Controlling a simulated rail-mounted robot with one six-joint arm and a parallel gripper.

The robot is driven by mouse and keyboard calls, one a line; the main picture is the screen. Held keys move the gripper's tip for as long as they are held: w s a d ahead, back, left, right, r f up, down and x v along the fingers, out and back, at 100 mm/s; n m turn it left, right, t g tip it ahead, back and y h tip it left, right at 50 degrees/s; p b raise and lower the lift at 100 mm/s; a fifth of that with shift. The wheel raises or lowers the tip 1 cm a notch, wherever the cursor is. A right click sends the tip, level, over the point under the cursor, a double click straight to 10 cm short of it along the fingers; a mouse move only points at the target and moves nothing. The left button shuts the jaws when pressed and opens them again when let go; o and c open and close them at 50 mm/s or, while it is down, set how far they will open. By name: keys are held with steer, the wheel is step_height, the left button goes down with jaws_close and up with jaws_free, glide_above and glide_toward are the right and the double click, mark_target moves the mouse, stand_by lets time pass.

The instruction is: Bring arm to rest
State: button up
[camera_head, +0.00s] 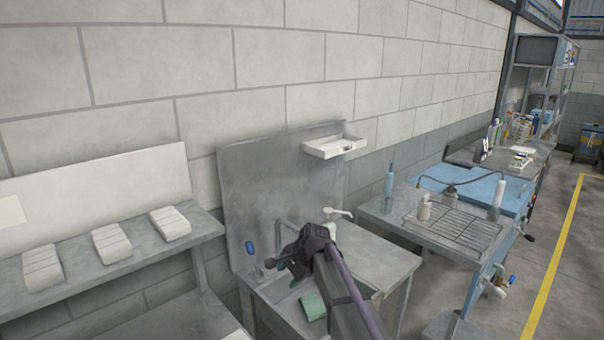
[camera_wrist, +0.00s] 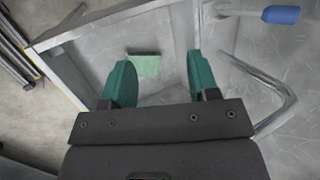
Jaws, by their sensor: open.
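My gripper (camera_wrist: 157,82) shows at close range in the wrist view, with two green fingers spread wide apart and nothing between them. In the head view my gripper (camera_head: 280,268) hangs over the left part of a metal sink, partly hidden behind my dark wrist. My arm reaches in from the bottom of the head view. A green sponge (camera_head: 313,307) lies in the sink, and it also shows in the wrist view (camera_wrist: 143,65) beyond the fingertips, apart from them.
A curved faucet (camera_wrist: 277,90) and a blue-handled tap (camera_wrist: 281,14) stand close on the right in the wrist view. A soap dispenser (camera_head: 331,222) stands behind my wrist. A shelf with white stacks (camera_head: 112,243) is left; a blue workbench (camera_head: 475,191) is right.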

steer(key=s+d+f+n+g+h, duration=0.1)
steer(key=s+d+n, duration=0.3)
steer(key=s+d, duration=0.7)
steer(key=s+d+n+g+h, duration=0.1)
steer(key=s+d+n+h, duration=0.2)
steer(key=s+d, duration=0.8)
steer(key=s+n, duration=0.2)
steer(key=s, duration=0.3)
steer(key=shift+s+d+f+h, duration=0.2)
steer(key=shift+s+f+h, duration=0.15)
steer(key=shift+f+h, duration=0.05)
steer(key=shift+c, duration=0.5)
